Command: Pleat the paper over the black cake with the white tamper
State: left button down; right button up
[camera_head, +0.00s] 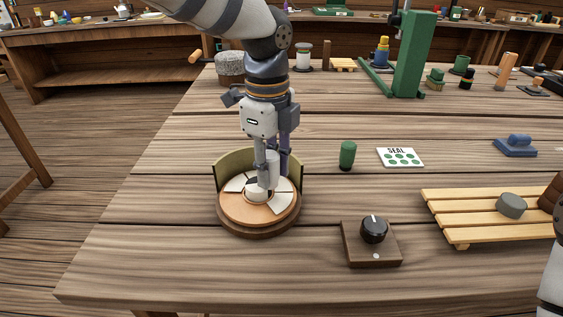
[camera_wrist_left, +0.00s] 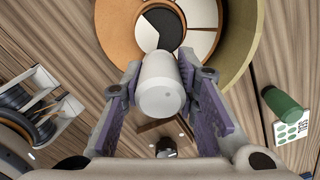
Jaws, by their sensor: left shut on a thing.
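My left gripper (camera_head: 267,178) points down over the round wooden stand (camera_head: 259,231) and is shut on the white tamper (camera_head: 272,166). The left wrist view shows the tamper (camera_wrist_left: 162,88) upright between the purple-lined fingers. In the left wrist view, the black cake (camera_wrist_left: 167,29) shows between the paper flaps (camera_wrist_left: 199,42). The tamper's lower end is near the paper's centre; I cannot tell whether it touches. An olive curved wall (camera_head: 232,163) stands behind the disc. My right gripper is out of view.
A black knob on a wooden box (camera_head: 372,254) stands right of the stand. The table's front left is clear.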

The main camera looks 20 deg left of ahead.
pick_arm(q)
jog(key=shift+w+a, duration=0.15)
jog(key=shift+a, duration=0.5)
jog(key=shift+f, duration=0.45)
dwell(0.3)
notch_tip(320, 180, up, 3)
jog(key=shift+r, duration=1.05)
